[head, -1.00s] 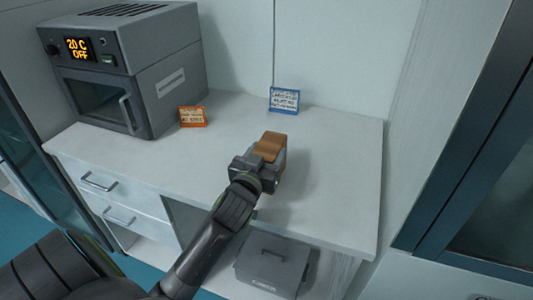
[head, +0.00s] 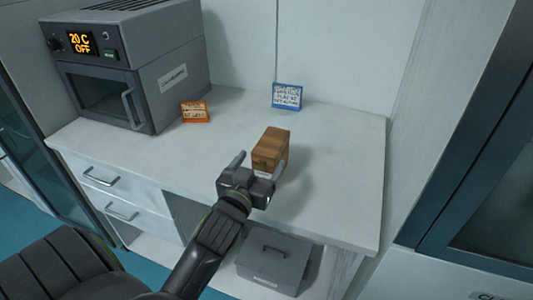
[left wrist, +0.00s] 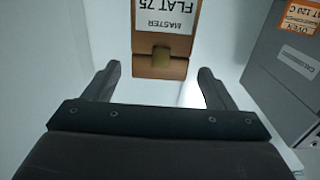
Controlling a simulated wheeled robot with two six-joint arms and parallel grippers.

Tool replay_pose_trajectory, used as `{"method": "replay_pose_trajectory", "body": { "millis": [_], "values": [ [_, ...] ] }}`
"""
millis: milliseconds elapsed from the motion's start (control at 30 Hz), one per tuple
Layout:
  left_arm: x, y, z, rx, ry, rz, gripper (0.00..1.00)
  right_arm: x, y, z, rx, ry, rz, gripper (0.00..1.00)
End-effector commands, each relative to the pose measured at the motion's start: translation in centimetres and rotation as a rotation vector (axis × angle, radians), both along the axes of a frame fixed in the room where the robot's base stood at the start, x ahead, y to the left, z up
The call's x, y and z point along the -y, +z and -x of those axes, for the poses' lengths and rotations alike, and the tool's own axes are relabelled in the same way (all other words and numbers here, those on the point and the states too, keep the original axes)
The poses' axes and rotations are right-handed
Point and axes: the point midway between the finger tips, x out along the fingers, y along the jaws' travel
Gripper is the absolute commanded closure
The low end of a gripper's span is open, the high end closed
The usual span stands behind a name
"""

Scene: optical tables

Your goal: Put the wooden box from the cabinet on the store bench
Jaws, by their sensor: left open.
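The wooden box (head: 271,146) stands upright on the white store bench (head: 340,150), right of its middle. In the left wrist view the box (left wrist: 163,65) shows a white label reading "MASTER FLAT 75", upside down, and a small tan patch. My left gripper (head: 259,166) is open, on the near side of the box. In the left wrist view its two fingers (left wrist: 160,80) are spread wide, with the box ahead between their tips and a gap on each side. My right gripper is in neither view.
A grey oven (head: 130,65) reading "20 C OFF" stands at the bench's left. An orange sign (head: 195,112) and a blue-framed sign (head: 287,96) stand behind the box. A grey case (head: 273,262) sits below the bench top. The right part of the bench is clear.

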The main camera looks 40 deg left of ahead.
Motion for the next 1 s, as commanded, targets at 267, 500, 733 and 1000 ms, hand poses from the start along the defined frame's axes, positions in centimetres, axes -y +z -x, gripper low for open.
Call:
{"method": "replay_pose_trajectory", "body": {
  "millis": [267, 500, 733, 1000],
  "values": [
    [1.1, -0.1, 4.4, -0.001, 0.0, 0.002, 0.22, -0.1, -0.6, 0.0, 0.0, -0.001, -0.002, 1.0],
    [1.3, 0.0, 5.5, 0.001, -0.001, 0.0, 0.22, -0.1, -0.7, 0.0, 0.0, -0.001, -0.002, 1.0],
    [1.3, 0.0, 5.5, 0.001, -0.001, 0.0, 0.22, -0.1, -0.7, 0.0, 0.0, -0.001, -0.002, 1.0],
    [1.3, 0.0, 5.4, 0.001, -0.001, 0.0, 0.22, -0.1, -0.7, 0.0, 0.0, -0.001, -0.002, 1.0]
  ]
}}
